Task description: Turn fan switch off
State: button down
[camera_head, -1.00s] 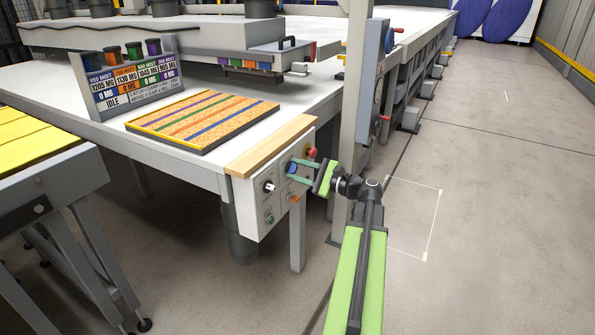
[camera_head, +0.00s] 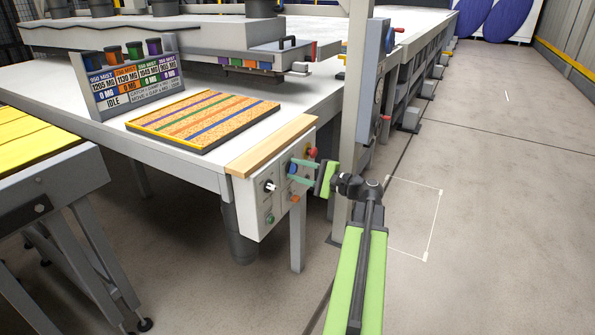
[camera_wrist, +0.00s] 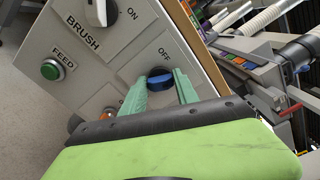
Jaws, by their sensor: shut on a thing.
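The fan switch is a blue rotary knob (camera_wrist: 160,80) on the grey control panel (camera_head: 250,213), with an "OFF" label above it in the wrist view. In the head view the blue knob (camera_head: 292,168) sits at the panel's upper right. My gripper (camera_head: 293,171) reaches it from the right with green fingers. In the wrist view my gripper (camera_wrist: 160,86) has one finger on each side of the knob and is shut on it. The fingers and the gripper body hide the knob's lower part and any label below it.
A white brush switch (camera_wrist: 97,12) and a green feed button (camera_wrist: 52,70) are on the same panel. A red button (camera_head: 312,152) sits above right of the knob, an orange button (camera_head: 295,198) below. A grey post (camera_head: 356,90) stands just behind my gripper.

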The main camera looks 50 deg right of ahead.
jog(key=n, duration=0.7)
jog(key=shift+f, duration=0.15)
jog(key=n, duration=0.6)
jog(key=shift+n, duration=0.4)
jog(key=c, duration=1)
grip_release()
jog(key=shift+o, duration=0.2)
jog(key=v, duration=1.7)
jog(key=shift+s, duration=0.25)
jog(key=shift+f, duration=0.1)
